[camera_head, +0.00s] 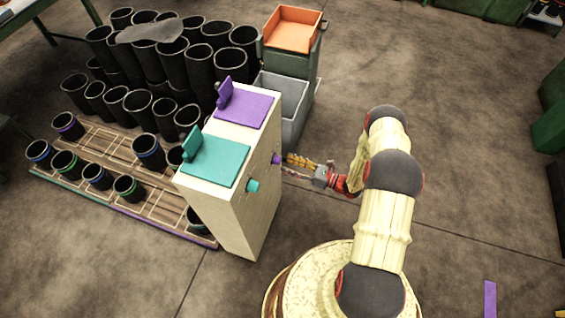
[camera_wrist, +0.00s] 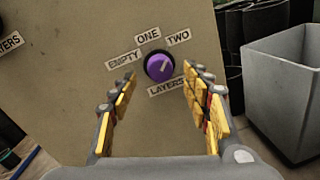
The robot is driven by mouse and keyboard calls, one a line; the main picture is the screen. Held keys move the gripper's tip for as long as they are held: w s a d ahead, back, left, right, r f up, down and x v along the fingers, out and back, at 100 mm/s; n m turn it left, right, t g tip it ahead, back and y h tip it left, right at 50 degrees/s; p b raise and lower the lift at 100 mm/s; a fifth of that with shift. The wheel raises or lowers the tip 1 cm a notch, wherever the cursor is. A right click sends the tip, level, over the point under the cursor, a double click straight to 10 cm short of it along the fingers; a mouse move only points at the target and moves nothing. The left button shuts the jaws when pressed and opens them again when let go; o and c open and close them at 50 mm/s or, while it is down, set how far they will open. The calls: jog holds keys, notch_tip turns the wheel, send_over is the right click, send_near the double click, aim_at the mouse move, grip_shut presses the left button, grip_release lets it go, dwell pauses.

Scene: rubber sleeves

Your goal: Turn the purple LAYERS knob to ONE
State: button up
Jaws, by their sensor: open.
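The purple LAYERS knob (camera_wrist: 159,67) sits on the upright face of a pale box (camera_head: 243,199), with labels EMPTY (camera_wrist: 124,60), ONE (camera_wrist: 147,36) and TWO (camera_wrist: 178,37) around it and LAYERS (camera_wrist: 166,87) below. A faint light mark on the knob seems to slant up and right, nearer TWO than ONE, but it is small. The knob also shows in the head view (camera_head: 276,159). My gripper (camera_wrist: 163,76) is open, its yellow-padded fingers to the left and right of the knob. I cannot tell whether they touch it.
A teal knob (camera_head: 253,186) sticks out of the same face. Purple (camera_head: 243,107) and teal (camera_head: 216,161) pads lie on top of the box. A grey bin (camera_head: 290,100) stands behind it. Black sleeves (camera_head: 172,62) crowd the left.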

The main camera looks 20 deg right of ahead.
aim_at(280, 161)
jog(key=shift+b+x, duration=0.3)
jog(key=shift+x, duration=1.5)
jog(key=shift+c, duration=0.2)
jog(key=c, duration=1.1)
jog(key=n+b, duration=0.2)
jog(key=n, duration=0.2)
jog(key=shift+f, duration=0.1)
jog(key=n+b, duration=0.1)
jog(key=n, duration=0.3)
jog(key=shift+n+y+b, duration=0.3)
jog(key=shift+n, duration=0.4)
jog(key=o, duration=1.1)
